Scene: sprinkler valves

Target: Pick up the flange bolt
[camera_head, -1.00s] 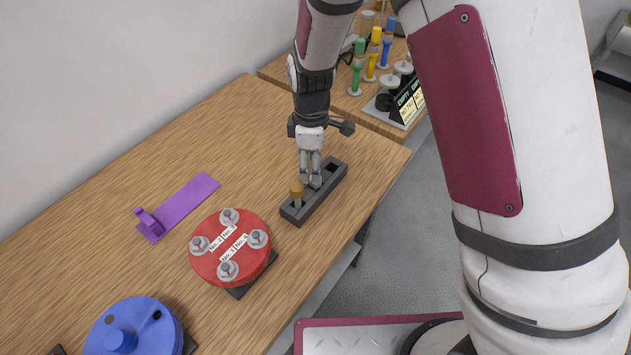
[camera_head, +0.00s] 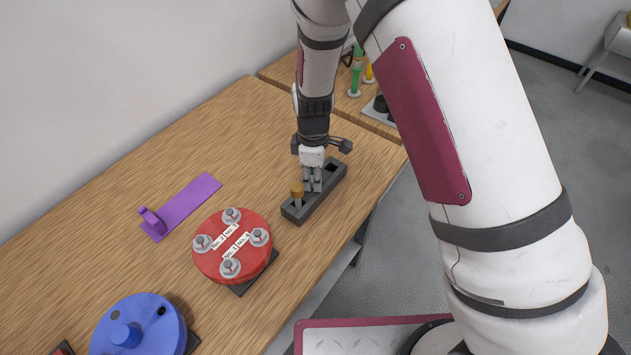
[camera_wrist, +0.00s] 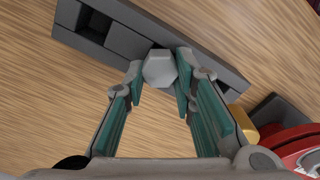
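The flange bolt (camera_wrist: 160,68) shows in the wrist view as a grey hexagonal head between the fingertips. My gripper (camera_wrist: 159,72) has its fingers close against both sides of the head and looks shut on it. In the head view my gripper (camera_head: 312,186) points down over the middle of the dark grey holder (camera_head: 325,197). The holder also shows in the wrist view (camera_wrist: 125,42). The bolt's shank is hidden, and I cannot tell whether it is clear of the holder.
A red flange (camera_head: 215,262) with several bolts, a purple stand (camera_head: 185,204) and a blue flange (camera_head: 150,325) lie on the wooden table (camera_head: 110,210). Coloured pieces stand on the table behind.

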